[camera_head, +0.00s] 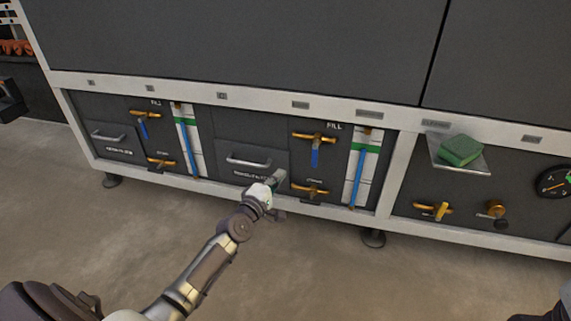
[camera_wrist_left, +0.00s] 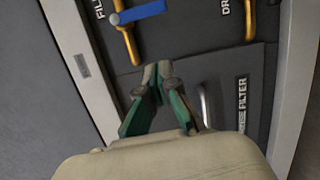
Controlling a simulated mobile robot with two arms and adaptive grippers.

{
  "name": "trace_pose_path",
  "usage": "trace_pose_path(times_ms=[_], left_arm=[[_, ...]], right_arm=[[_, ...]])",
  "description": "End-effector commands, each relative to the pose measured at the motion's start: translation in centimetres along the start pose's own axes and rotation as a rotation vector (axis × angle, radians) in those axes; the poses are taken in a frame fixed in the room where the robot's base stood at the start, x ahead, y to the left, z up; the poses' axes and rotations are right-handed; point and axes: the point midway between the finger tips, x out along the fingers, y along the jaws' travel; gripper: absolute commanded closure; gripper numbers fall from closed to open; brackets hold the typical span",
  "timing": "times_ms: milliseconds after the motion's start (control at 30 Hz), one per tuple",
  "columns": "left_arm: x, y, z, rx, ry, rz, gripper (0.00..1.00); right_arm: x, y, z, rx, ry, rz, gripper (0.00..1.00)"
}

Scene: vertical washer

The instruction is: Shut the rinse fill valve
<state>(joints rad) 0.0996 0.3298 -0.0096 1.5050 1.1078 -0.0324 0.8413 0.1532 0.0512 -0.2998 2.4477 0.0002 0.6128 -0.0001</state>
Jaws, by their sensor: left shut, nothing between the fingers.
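The fill valve (camera_head: 313,140) on the middle panel, under a "FILL" label, has a brass pipe and a blue lever (camera_head: 315,157) hanging down across it. In the left wrist view the blue lever (camera_wrist_left: 142,13) shows at the top, crosswise to the brass pipe (camera_wrist_left: 130,40). The drawer label beside it ends in "SE FILTER" (camera_wrist_left: 241,105). My left gripper (camera_head: 278,178) is shut and empty, below and left of the lever, near the drawer's right edge. Its fingertips (camera_wrist_left: 158,68) are apart from lever and pipe. My right gripper is out of view.
A brass drain valve (camera_head: 310,190) sits close to the right of my left gripper. The filter drawer handle (camera_head: 248,161) is to its left. A blue-and-white level gauge (camera_head: 360,170) stands right of the fill valve. Another fill valve (camera_head: 145,114) is on the left panel. The floor in front is clear.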

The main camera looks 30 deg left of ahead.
Motion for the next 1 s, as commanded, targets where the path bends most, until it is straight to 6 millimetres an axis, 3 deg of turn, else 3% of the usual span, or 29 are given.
trace_pose_path(times_ms=[233, 800, 900, 1000], left_arm=[[-2.3, 0.1, 0.0, -0.001, -0.001, 0.0, 1.0], [-2.4, 0.1, 0.1, 0.003, 0.0, 0.003, 1.0], [-2.8, 1.5, 1.2, 0.06, -0.001, 0.038, 1.0], [-4.2, 5.1, 3.8, 0.205, 0.006, 0.138, 1.0]], right_arm=[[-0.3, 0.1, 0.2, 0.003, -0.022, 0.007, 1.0], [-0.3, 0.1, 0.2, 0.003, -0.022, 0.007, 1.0], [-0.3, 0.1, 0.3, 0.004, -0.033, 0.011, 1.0], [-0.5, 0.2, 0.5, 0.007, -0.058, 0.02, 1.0]])
